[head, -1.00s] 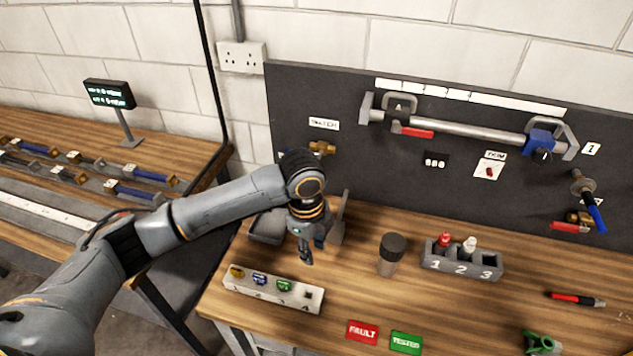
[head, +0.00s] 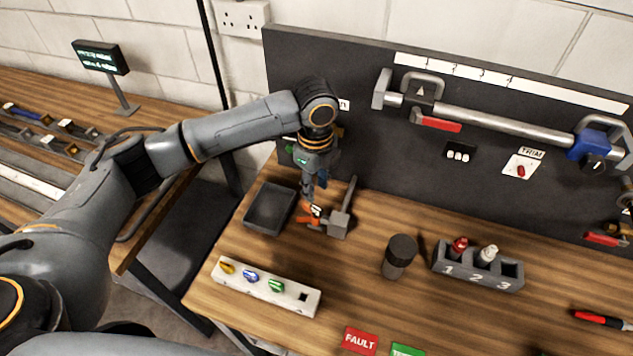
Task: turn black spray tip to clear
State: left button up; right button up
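My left gripper (head: 313,203) points down at the back of the bench, just left of a grey bracket with an upright lever (head: 340,222). A small orange piece with a pale and dark part (head: 313,215) sits right at its fingertips. I cannot tell whether the fingers touch or hold it. The fingers are too small and overlapped to show whether they are open. I cannot make out the black spray tip for certain. A white rack (head: 234,280) holds yellow (head: 227,267), blue (head: 251,276) and green (head: 276,286) tips, with a dark square hole at its right end. My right gripper is out of view.
A grey tray (head: 268,210) lies left of the bracket. A dark-capped jar (head: 398,258) and a numbered holder with red and white bottles (head: 478,270) stand to the right. A FAULT card (head: 361,340) lies in front. The dark panel (head: 360,140) rises behind.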

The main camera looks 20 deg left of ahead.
aim_at(317, 207)
pick_arm(q)
jog(key=f+b, duration=0.4)
jog(key=b, duration=0.1)
jog(key=shift+w+f, duration=0.2)
jog(key=shift+f, duration=2)
jog(key=shift+w, duration=0.1)
jog(key=shift+p, duration=0.6)
jog(key=shift+c, duration=0.4)
grip_shut()
